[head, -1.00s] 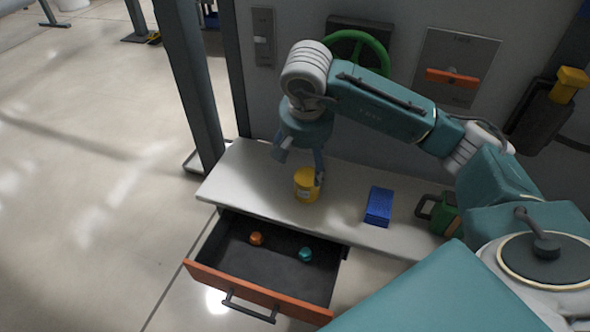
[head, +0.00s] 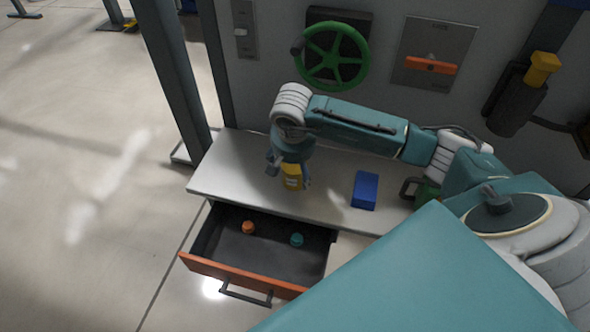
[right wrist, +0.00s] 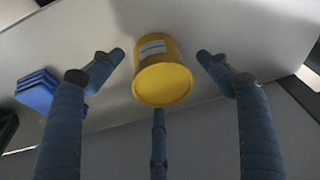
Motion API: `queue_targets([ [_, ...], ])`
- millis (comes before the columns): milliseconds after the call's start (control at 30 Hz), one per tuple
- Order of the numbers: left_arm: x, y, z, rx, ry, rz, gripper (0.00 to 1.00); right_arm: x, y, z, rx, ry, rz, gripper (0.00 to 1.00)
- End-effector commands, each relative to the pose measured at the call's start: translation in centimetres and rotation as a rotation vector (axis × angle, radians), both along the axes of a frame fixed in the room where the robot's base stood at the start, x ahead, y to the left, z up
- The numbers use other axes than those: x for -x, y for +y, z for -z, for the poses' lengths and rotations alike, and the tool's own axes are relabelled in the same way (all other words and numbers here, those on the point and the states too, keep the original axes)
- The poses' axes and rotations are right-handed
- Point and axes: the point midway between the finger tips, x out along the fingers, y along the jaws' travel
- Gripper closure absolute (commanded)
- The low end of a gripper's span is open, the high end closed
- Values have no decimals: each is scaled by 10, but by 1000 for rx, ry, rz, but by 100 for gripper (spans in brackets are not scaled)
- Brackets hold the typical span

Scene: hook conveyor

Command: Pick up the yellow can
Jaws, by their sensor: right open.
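The yellow can (head: 292,182) stands upright on the white tabletop, and my right gripper (head: 289,174) is lowered over it from above. The gripper hides part of the can in the head view. In the right wrist view the yellow can (right wrist: 161,72), with a pale label, sits between the spread fingers of my right gripper (right wrist: 160,68). There is a gap on both sides, so the gripper is open and not holding the can. My left gripper is not in view.
A blue block (head: 365,190) lies right of the can, and a green container (head: 427,190) stands farther right. Below the tabletop (head: 235,165) an open drawer (head: 222,270) holds an orange item (head: 248,227) and a teal item (head: 297,240). A green handwheel (head: 332,57) is on the wall behind.

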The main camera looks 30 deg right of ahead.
Motion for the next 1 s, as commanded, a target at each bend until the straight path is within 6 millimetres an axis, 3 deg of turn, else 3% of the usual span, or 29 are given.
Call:
queue_targets([
  [200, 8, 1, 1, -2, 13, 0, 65, -1, 0, 1, -1, -2, 0, 23],
  [500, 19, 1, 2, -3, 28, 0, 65, -1, 0, 1, -1, -2, 0, 81],
  [767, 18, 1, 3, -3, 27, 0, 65, -2, 0, -2, 0, -5, 1, 81],
  [1000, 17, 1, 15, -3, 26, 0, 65, -4, -1, -38, 0, -11, 2, 81],
])
